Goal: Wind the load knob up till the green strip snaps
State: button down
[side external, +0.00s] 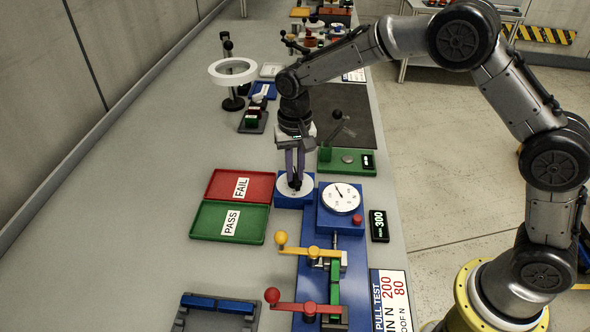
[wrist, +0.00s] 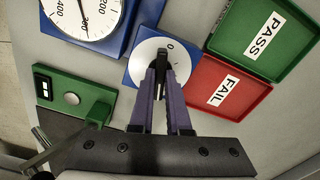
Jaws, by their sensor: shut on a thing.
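The load knob (wrist: 161,62) is a dark grip at the centre of a white dial (wrist: 143,72) on a blue block. My gripper (wrist: 160,82) reaches down over it with purple fingers shut on the knob. In the side view my gripper (side external: 295,184) stands upright over the white dial (side external: 283,190), and its fingers hide most of the knob. The green strip (side external: 335,292) lies lengthwise between the yellow-handled clamp (side external: 312,252) and the red-handled clamp (side external: 310,308). I see no break in its visible part. The round gauge (side external: 340,197) has a dark needle; its exact reading is unclear.
A black display (side external: 379,225) beside the gauge shows 300. A red FAIL tray (side external: 215,184) and a green PASS tray (side external: 209,222) lie left of the knob. A green block with a lever (side external: 340,160) stands close behind. A PULL TEST sign (side external: 391,300) lies at the right edge.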

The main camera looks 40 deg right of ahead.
aim_at(295, 175)
jog(key=shift+m, duration=0.7)
jog(key=c, duration=0.9)
grip_release()
notch_tip(295, 175, up, 14)
jog(key=shift+f, duration=0.1)
